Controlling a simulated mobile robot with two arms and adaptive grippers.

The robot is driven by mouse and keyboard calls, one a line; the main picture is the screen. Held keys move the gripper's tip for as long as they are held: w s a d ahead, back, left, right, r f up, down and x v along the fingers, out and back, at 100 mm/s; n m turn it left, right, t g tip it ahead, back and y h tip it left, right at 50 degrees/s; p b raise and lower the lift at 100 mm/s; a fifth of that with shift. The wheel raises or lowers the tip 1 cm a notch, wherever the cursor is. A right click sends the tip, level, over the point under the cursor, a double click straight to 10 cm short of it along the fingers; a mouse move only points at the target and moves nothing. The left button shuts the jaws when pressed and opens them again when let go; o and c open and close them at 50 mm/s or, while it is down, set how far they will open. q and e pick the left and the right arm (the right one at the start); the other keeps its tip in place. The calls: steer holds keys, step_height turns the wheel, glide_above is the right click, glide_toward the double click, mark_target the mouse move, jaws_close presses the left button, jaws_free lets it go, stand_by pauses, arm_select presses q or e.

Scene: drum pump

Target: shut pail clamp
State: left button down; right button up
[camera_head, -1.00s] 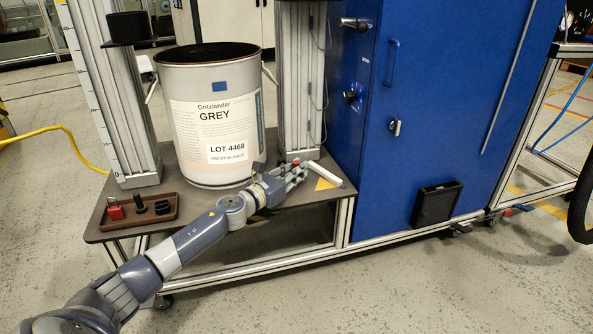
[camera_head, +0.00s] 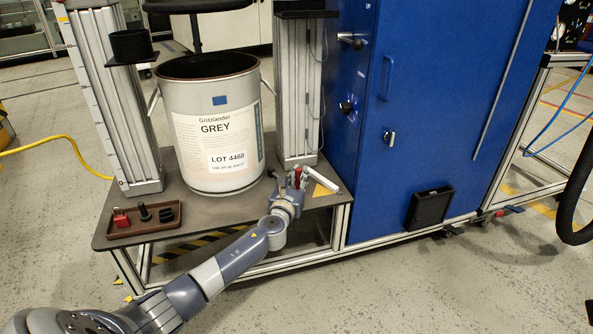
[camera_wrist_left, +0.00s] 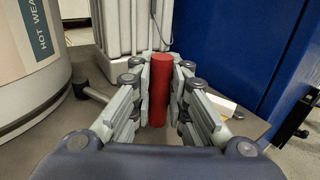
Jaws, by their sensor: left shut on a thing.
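The grey pail (camera_head: 215,181), with a white label reading GREY and LOT 4468, stands upright and open on the brown platform (camera_head: 228,208). The clamp's red handle (camera_head: 298,172) is at the platform's right part, in front of the right column. My left gripper (camera_head: 295,179) is shut on this handle. In the left wrist view the red handle (camera_wrist_left: 159,90) stands upright between the fingers. A rod with a dark tip (camera_wrist_left: 79,88) points left to the pail's lower side; I cannot tell whether it touches. The clamp's base is hidden by the fingers. My right gripper is not seen.
Metal columns flank the pail, left (camera_head: 122,120) and right (camera_head: 299,90). A dark round plate (camera_head: 195,5) hangs above it. A brown tray (camera_head: 145,225) holds small red and black parts. A white bar (camera_head: 324,180) lies right of my gripper. A blue cabinet (camera_head: 430,110) stands right.

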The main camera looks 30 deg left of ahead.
arm_select(q)
steer(key=shift+w+d+n+g+y, duration=0.1)
steer(key=shift+w+n+g+y, duration=0.3)
steer(key=shift+n+y, duration=0.45)
steer(key=shift+w+n+g+y, duration=0.2)
steer(key=shift+n+g+y, duration=0.4)
steer(key=shift+y, duration=0.5)
steer(key=shift+w+d+n+g+y, duration=0.1)
steer(key=shift+w+n+g+y, duration=0.2)
steer(key=shift+n+g+y, duration=0.5)
steer(key=shift+y, duration=0.35)
steer(key=shift+w+d+t, duration=0.1)
steer(key=shift+d+t, duration=0.05)
steer(key=shift+t, duration=0.15)
steer(key=c, duration=1.6)
jaws_free()
steer(key=shift+d, duration=0.1)
steer(key=shift+o, duration=0.2)
steer(key=shift+a, duration=0.2)
steer(key=shift+s+d, duration=0.15)
steer(key=shift+s, duration=0.2)
steer(key=v, duration=1.1)
steer(key=shift+d, duration=0.25)
